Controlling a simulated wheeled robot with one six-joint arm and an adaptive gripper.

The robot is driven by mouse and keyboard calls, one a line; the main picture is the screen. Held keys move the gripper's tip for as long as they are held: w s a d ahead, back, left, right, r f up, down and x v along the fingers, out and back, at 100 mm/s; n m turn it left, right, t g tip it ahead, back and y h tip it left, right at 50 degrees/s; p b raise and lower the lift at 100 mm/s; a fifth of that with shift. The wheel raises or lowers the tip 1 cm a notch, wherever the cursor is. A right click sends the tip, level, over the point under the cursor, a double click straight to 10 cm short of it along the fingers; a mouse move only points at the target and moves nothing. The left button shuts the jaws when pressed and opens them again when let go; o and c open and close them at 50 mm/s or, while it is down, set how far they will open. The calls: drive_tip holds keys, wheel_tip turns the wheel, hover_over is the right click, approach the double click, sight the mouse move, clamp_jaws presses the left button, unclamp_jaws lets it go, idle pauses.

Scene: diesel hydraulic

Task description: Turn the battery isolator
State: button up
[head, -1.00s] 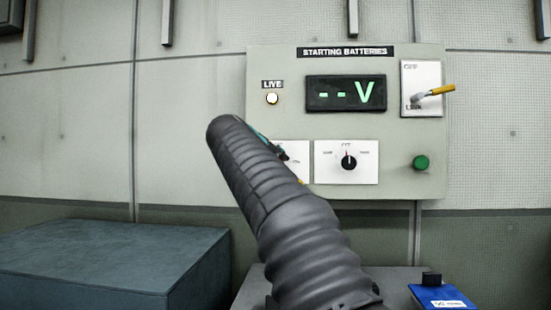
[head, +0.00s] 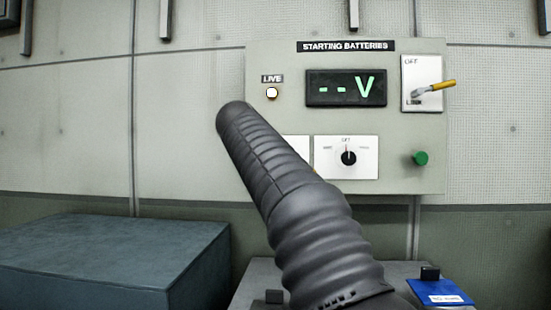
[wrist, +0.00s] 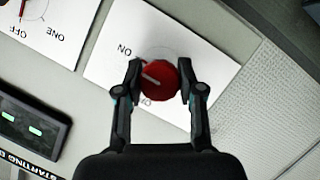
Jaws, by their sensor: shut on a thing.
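The battery isolator is a round red knob (wrist: 160,83) with a pale pointer line, on a white plate (wrist: 110,75) in the wrist view. The line slants to the upper left. An ON label shows beyond it, and a second label beside the left finger is partly hidden. My gripper (wrist: 161,70) has one finger on each side of the knob and is shut on it. In the head view my arm hides the knob and gripper; only a strip of the white plate (head: 298,148) shows.
The STARTING BATTERIES panel (head: 285,60) carries a lit LIVE lamp (head: 272,93), a display (head: 345,90) reading "-- V", a black selector knob (head: 348,157), a yellow-tipped lever (head: 438,87) and a green button (head: 420,158). A blue-grey box (head: 110,262) stands at the lower left.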

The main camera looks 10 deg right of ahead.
drive_tip(key=o, duration=1.2)
drive_tip(key=shift+f, duration=0.1)
drive_tip(key=shift+c, duration=0.2)
drive_tip(key=v, duration=1.2)
